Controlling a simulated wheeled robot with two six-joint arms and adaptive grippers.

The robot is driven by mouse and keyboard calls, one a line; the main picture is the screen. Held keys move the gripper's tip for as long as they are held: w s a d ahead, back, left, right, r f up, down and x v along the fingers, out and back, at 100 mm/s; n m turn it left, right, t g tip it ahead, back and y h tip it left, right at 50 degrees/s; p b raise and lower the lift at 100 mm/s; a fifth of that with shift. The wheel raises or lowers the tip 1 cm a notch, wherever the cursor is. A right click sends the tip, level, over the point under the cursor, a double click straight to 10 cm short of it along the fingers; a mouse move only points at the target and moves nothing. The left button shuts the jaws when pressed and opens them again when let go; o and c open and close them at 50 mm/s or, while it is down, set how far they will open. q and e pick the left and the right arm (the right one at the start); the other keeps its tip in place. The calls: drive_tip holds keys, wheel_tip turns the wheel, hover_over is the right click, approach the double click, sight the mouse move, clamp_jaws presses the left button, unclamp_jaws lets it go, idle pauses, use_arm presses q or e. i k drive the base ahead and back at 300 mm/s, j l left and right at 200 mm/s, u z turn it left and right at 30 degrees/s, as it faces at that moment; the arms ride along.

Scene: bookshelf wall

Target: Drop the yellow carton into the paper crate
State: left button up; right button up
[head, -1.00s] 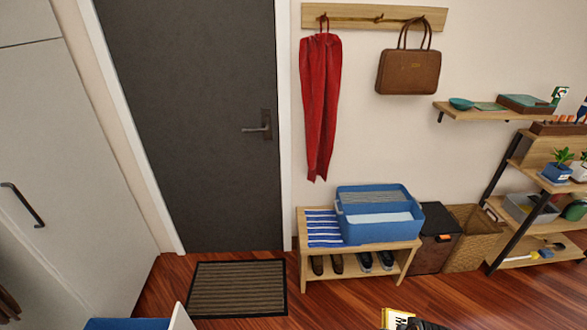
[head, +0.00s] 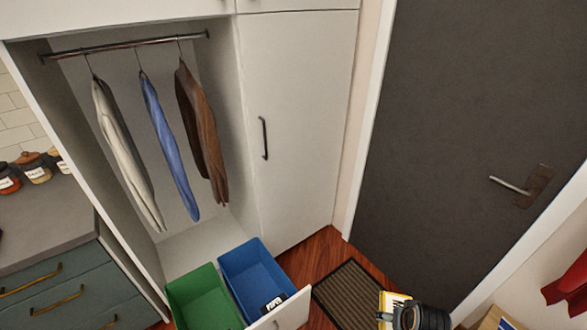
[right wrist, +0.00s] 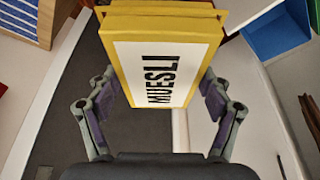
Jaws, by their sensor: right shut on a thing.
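The yellow carton (right wrist: 165,75) reads MUESLI on a white panel and fills the middle of the right wrist view. My right gripper (right wrist: 158,95) is shut on its two sides. In the head view the carton (head: 392,300) shows at the bottom edge, mostly hidden by my right gripper (head: 402,316). The paper crate (head: 252,268) is blue and carries a black label that appears to read PAPER. It stands open at the lower middle, left of the carton and apart from it. It also shows at the top right of the right wrist view (right wrist: 270,25). My left gripper is out of view.
A green crate (head: 203,300) stands left of the blue one, with a white front panel (head: 285,315) beside them. An open wardrobe with hung clothes is behind. A striped doormat (head: 350,290) lies before the dark door (head: 460,130). A counter is at left.

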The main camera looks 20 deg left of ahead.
sight(260, 296)
drive_tip(key=i+u, duration=0.2)
drive_tip(key=u, duration=0.25)
drive_tip(key=i+u, duration=0.15)
drive_tip(key=u, duration=0.3)
drive_tip(key=i+l+u, duration=0.15)
drive_tip(key=u, duration=0.25)
drive_tip(key=i+l+u, duration=0.15)
drive_tip(key=u, duration=0.3)
drive_tip(key=i+l+u, duration=0.1)
drive_tip(key=l+u, duration=0.2)
drive_tip(key=u, duration=0.15)
